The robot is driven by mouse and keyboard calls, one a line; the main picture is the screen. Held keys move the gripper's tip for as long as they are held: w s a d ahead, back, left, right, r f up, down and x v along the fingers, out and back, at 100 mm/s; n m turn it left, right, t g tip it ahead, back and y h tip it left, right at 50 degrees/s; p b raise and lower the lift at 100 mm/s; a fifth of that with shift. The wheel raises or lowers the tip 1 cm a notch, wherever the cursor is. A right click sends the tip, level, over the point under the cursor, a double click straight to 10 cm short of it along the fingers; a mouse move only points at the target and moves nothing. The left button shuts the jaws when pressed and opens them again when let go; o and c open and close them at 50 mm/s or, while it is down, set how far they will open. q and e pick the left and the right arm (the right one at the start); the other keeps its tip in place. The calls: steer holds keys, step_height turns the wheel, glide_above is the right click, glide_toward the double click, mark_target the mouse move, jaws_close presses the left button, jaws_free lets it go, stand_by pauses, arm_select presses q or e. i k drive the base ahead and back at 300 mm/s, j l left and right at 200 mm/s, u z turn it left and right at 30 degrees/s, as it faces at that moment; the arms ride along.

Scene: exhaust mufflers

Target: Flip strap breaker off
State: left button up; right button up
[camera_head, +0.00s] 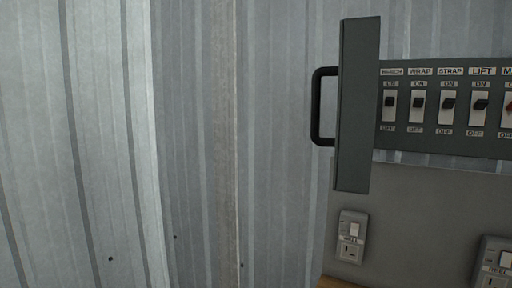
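The strap breaker (448,104) is in the head view, in a row of breakers on a dark grey panel at the right. It has a white slot with a black lever, the label STRAP above it, ON over the slot and OFF below. The lever sits in the upper-middle part of the slot, nearer the ON label. Neither of my grippers is in view.
The wrap breaker (418,104) and lift breaker (480,104) flank it closely. A grey panel door (357,110) stands swung out at the left, with a black handle (323,105). A small switch box (351,236) sits below. Corrugated metal wall (190,120) fills the left.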

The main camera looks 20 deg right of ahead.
mark_target(449, 103)
steer(key=z, duration=0.75)
steer(key=i+z, duration=0.2)
steer(key=z, duration=0.25)
steer(key=i+j+z, duration=0.15)
steer(key=z, duration=0.3)
steer(key=i+j, duration=0.65)
steer(key=k+j+z, duration=0.5)
steer(key=k+j, duration=0.2)
steer(key=k+l, duration=0.1)
steer(key=l, duration=0.35)
steer(key=k+l, duration=0.15)
steer(key=l, duration=0.3)
